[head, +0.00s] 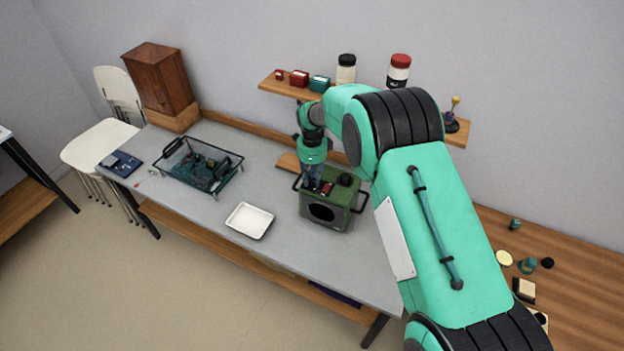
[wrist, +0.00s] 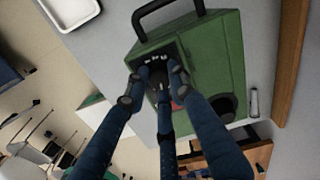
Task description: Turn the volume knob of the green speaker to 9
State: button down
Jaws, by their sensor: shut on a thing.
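The green speaker (head: 336,214) stands on the grey bench, with a dark round opening on its front and a dark handle at its side. In the wrist view its green top (wrist: 205,58) fills the upper right, with a black panel bearing pale marks. My gripper (head: 318,184) points down onto the speaker's top. In the wrist view my gripper (wrist: 152,78) has its fingers closed around the dark volume knob (wrist: 157,72) on that panel. The fingers partly cover the knob, and I cannot read its setting. A red part (wrist: 177,104) shows beside the fingers.
A white tray (head: 249,206) lies left of the speaker. A wire basket (head: 163,171) with dark items stands further left. A wooden shelf (head: 272,86) with jars and small boxes hangs behind. Bare bench (head: 205,212) lies between basket and tray.

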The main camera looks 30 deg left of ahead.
aim_at(312, 180)
jog(key=shift+w+r+m, duration=0.1)
jog(key=shift+w+m, duration=0.05)
jog(key=shift+m, duration=0.55)
jog(key=shift+a, duration=0.1)
jog(key=c, duration=1.5)
grip_release()
jog(key=shift+o, duration=0.2)
jog(key=shift+r, duration=0.1)
notch_tip(312, 180, up, 12)
